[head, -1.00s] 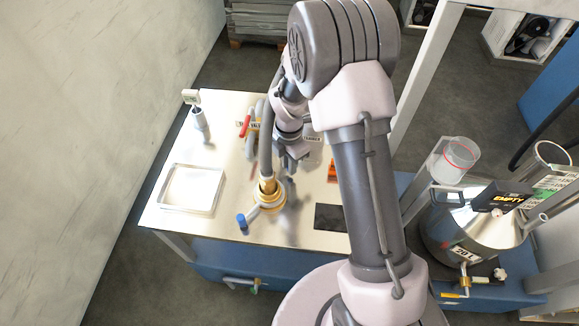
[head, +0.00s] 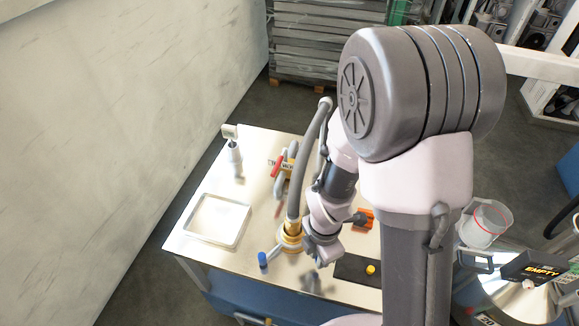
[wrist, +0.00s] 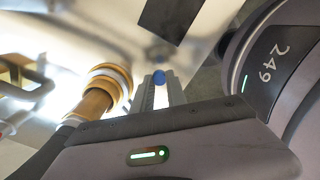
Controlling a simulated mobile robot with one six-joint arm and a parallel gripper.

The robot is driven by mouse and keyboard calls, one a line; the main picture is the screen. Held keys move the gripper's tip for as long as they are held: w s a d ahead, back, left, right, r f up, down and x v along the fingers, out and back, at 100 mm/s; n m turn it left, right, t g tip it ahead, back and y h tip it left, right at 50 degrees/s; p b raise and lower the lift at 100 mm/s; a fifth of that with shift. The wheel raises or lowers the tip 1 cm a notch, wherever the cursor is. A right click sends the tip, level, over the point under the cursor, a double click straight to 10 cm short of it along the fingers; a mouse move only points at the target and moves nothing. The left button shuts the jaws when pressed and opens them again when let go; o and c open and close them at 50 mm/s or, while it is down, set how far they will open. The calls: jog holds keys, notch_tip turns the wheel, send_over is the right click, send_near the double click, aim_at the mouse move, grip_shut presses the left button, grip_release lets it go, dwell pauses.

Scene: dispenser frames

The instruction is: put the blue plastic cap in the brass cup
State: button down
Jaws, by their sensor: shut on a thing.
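My gripper (wrist: 160,92) is shut on the blue plastic cap (wrist: 159,77), which shows as a small blue round between the fingertips in the wrist view. In the head view the wrist hides the cap, and the fingers are not clear. A brass ringed piece (head: 290,238) stands on the table with a grey hose rising from it. A brass ringed piece also shows close to the left of my fingers in the wrist view (wrist: 108,80). I cannot tell whether it is the brass cup; no other brass cup is clearly seen.
A blue-ended handle (head: 263,260) stands beside the brass piece. A white tray (head: 190,222) lies at the table's left. A dark mat (head: 350,268) with a yellow cap (head: 371,270) is at the front right, an orange block (head: 366,218) behind it. A clear jug (head: 484,224) stands further right.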

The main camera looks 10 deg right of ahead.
jog(key=w+m+b, duration=0.1)
jog(key=m, duration=0.1)
jog(key=w+m+b, duration=0.1)
jog(key=m, duration=0.2)
jog(key=w+d+f+m+b, duration=0.1)
jog(key=w+m, duration=0.1)
jog(key=m, duration=0.1)
jog(key=shift+f+b, duration=0.1)
jog(key=shift+b, duration=0.2)
jog(key=w+m+b, duration=0.1)
jog(key=m, duration=0.2)
jog(key=w+d+m+b, duration=0.1)
jog(key=w+m, duration=0.1)
jog(key=m, duration=0.2)
jog(key=w+r+m+b, duration=0.1)
jog(key=m, duration=0.3)
jog(key=shift+w+d+b, duration=0.15)
jog(key=shift+b, duration=0.25)
jog(key=m, duration=0.2)
jog(key=shift+w+d+r+m, duration=0.15)
jog(key=shift+w+r+m, duration=0.15)
jog(key=shift+w+m, duration=0.1)
